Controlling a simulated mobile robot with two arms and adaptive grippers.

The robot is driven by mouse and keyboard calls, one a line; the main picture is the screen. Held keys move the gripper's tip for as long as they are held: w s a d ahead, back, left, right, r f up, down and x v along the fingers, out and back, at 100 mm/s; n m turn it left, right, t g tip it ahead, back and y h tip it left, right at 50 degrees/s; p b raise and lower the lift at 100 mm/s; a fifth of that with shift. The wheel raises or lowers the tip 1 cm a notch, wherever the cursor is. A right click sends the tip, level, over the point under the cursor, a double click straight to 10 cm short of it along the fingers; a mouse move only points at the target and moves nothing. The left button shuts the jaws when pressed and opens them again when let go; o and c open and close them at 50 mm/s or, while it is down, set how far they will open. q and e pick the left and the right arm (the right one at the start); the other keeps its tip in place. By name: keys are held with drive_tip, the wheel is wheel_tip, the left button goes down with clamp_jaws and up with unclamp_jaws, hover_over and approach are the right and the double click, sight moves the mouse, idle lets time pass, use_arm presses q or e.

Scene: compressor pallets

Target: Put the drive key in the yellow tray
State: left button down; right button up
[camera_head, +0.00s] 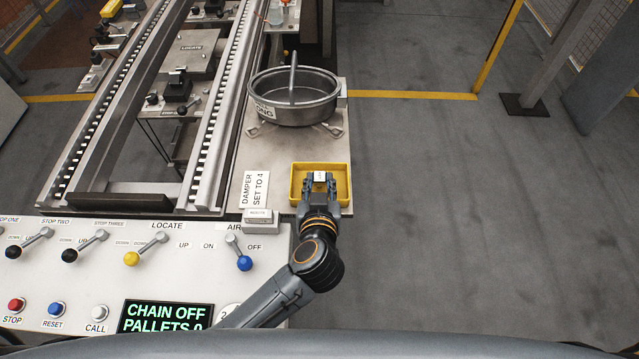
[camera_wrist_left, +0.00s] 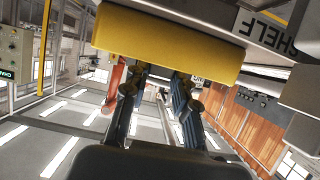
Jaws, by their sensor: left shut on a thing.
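The yellow tray (camera_head: 347,186) sits at the near right corner of the metal bench. My left gripper (camera_head: 319,180) is over the tray, with its fingers inside the tray's outline. A small pale tagged piece (camera_head: 320,176), which I take to be the drive key, shows between the fingertips, and the gripper is shut on it. Whether the piece touches the tray floor cannot be told. In the left wrist view, a yellow wall of the tray (camera_wrist_left: 165,45) fills the top, close to the fingers (camera_wrist_left: 160,85). The held piece is not clear there. My right gripper is out of view.
A round metal pan (camera_head: 293,112) stands on the bench behind the tray. A "DAMPER SET TO 4" card (camera_head: 255,189) and a small labelled block (camera_head: 261,218) lie left of it. The lever panel (camera_head: 90,285) is at the near left. Open floor lies to the right.

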use_arm(q)
drive_tip(key=shift+f, duration=0.1)
drive_tip(key=c, duration=1.1)
unclamp_jaws()
drive_tip(key=shift+o, duration=0.2)
drive_tip(key=v, duration=1.2)
drive_tip(key=shift+p, duration=0.3)
drive_tip(key=shift+s, duration=0.1)
